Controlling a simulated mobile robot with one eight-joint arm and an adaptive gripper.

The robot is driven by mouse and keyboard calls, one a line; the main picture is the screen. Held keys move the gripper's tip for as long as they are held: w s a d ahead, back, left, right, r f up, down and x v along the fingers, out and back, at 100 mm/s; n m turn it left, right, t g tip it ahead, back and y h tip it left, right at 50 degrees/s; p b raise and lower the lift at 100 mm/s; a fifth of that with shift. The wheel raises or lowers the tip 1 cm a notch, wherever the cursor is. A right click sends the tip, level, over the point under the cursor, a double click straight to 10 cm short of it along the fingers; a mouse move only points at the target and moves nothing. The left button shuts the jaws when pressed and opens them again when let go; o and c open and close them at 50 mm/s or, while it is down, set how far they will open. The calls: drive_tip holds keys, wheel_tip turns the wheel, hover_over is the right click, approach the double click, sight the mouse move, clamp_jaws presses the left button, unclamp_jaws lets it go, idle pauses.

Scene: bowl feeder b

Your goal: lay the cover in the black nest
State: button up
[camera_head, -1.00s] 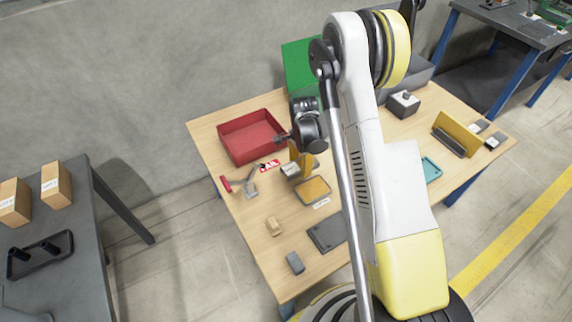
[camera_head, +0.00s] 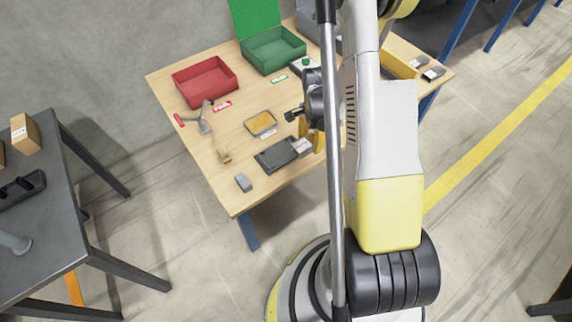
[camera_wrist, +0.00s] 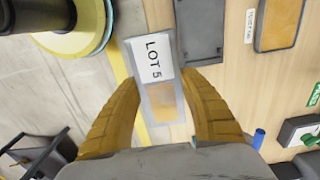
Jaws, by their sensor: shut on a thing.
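The cover, a pale grey translucent plate (camera_wrist: 155,86) with a white "LOT 5" label, is between the two yellow-brown fingers of my gripper (camera_wrist: 165,112) in the wrist view. My gripper is shut on it. In the head view the cover (camera_head: 301,146) shows beside my gripper (camera_head: 312,142), at the right end of the black nest. The black nest (camera_head: 272,158) is a flat dark tray near the table's front edge. In the wrist view the nest (camera_wrist: 203,28) is just up and right of the cover, partly cut off by the frame. The cover's height above the table is hard to tell.
A grey tray with an amber floor (camera_head: 261,123) lies behind the nest. A small grey block (camera_head: 243,183) and a tan piece (camera_head: 224,155) lie left. Red (camera_head: 205,82) and green (camera_head: 272,52) bins stand at the back. The table's front edge runs under the cover.

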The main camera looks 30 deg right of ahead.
drive_tip(key=shift+s+a+f, duration=0.1)
drive_tip(key=shift+s+f, duration=0.05)
drive_tip(key=shift+f, duration=0.05)
drive_tip(key=b, duration=0.4)
hover_over(280, 153)
wheel_tip(280, 153, down, 7)
drive_tip(key=shift+s+r, duration=0.1)
drive_tip(key=shift+r, duration=0.05)
drive_tip(key=shift+b, duration=0.3)
drive_tip(key=shift+f+b, duration=1)
drive_tip(key=shift+f, duration=1)
drive_tip(key=shift+f, duration=0.15)
drive_tip(key=o, duration=1.4)
drive_tip(key=shift+c, duration=0.2)
